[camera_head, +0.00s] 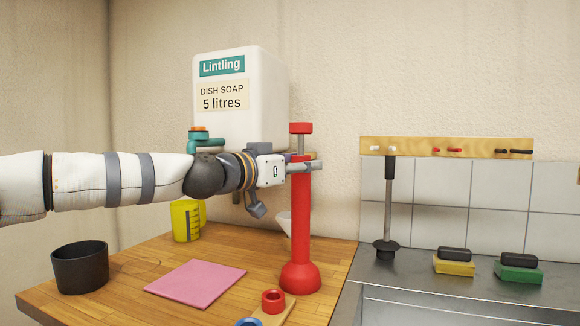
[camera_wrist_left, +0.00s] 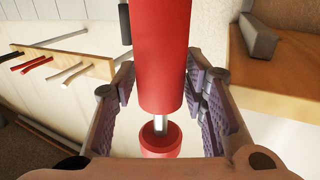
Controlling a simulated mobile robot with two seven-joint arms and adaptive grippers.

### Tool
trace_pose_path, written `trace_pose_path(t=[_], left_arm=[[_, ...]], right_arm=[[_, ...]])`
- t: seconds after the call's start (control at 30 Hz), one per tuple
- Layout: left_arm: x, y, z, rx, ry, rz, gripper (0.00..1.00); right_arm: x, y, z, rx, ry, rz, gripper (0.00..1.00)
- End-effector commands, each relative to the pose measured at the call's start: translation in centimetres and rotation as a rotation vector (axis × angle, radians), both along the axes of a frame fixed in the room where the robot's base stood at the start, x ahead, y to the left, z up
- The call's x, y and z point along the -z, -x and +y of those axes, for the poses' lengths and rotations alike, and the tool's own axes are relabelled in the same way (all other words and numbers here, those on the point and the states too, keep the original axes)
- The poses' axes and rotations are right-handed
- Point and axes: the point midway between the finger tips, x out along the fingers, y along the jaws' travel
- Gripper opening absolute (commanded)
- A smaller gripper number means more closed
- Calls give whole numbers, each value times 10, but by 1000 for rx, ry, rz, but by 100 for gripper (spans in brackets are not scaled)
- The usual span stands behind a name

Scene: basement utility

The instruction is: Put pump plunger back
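The red pump plunger (camera_head: 301,220) stands upright at the right side of the wooden worktop, flared base down. Its knob (camera_head: 301,128) is raised a little, with a short metal rod showing below it. My left gripper (camera_head: 312,166) is level with the upper barrel, its fingers on either side. In the left wrist view the barrel (camera_wrist_left: 158,50) lies between the two fingers (camera_wrist_left: 162,85), and the knob (camera_wrist_left: 160,139) is at the bottom. I cannot tell whether both pads press on the barrel. My right gripper is not in view.
A dish soap dispenser (camera_head: 270,90) hangs behind my left arm. A black pot (camera_head: 80,268), pink cloth (camera_head: 195,284), yellow jug (camera_head: 186,220) and wooden piece with a red ring (camera_head: 273,301) are on the worktop (camera_head: 130,300).

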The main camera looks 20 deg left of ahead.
Motion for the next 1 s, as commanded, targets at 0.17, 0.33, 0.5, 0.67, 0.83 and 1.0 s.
trace_pose_path(t=[0.17, 0.33, 0.5, 0.67, 0.83, 1.0], left_arm=[[-7, 29, 13, 1, 1, -7, 39], [-11, 68, 30, -1, 3, -13, 39], [-11, 100, 45, -1, 1, -13, 39], [-5, 111, 49, 1, 0, -8, 39], [-2, 110, 50, 0, 0, -2, 39], [-2, 110, 50, 0, 0, -2, 39]], right_arm=[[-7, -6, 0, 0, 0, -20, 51], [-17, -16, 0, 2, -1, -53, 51], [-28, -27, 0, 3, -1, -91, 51], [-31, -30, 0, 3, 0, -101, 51], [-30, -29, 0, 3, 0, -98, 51], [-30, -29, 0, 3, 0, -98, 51]])
